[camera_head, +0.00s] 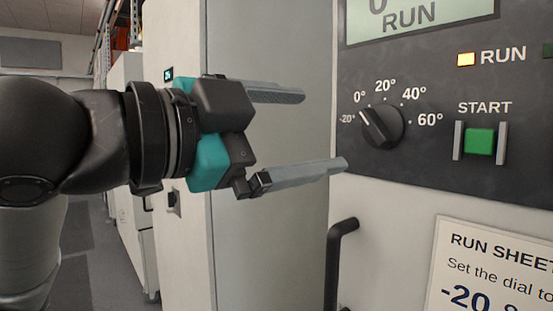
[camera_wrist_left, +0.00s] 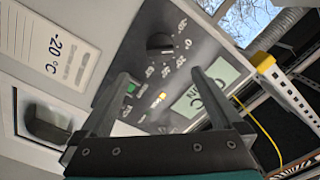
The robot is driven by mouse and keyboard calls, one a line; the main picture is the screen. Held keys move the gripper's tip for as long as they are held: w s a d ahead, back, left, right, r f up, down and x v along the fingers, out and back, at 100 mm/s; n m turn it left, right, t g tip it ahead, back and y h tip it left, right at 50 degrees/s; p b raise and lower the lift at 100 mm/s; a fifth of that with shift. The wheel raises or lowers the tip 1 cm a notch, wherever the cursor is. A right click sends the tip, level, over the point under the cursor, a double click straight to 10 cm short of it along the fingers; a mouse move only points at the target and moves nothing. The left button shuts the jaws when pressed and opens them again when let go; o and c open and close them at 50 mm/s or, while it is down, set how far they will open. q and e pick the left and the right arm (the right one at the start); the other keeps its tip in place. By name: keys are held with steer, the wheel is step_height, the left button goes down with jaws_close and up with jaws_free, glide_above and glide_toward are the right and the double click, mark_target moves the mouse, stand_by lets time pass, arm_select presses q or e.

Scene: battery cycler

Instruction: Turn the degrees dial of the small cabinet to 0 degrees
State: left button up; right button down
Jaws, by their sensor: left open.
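The degrees dial (camera_head: 382,128) is a round black knob on the dark panel, ringed by marks from -20° to 60°. Its white pointer line points up and left, around the -20° and 0° marks; I cannot tell exactly where between them. My left gripper (camera_head: 322,130) is open and empty, left of the dial, with its two grey fingers pointing toward the panel. The fingers look apart from the dial. In the left wrist view the dial (camera_wrist_left: 160,44) appears beyond the fingertips, roughly between the two fingers. My right gripper is not in view.
A green START button (camera_head: 480,141) between two guards sits right of the dial. A lit RUN lamp (camera_head: 466,59) and a display (camera_head: 420,18) are above. A run sheet (camera_head: 490,265) reading "-20" hangs below. A black handle (camera_head: 338,255) juts out under the panel.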

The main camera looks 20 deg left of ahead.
arm_select(q)
steer(key=shift+b+v, duration=0.7)
steer(key=shift+v, duration=0.95)
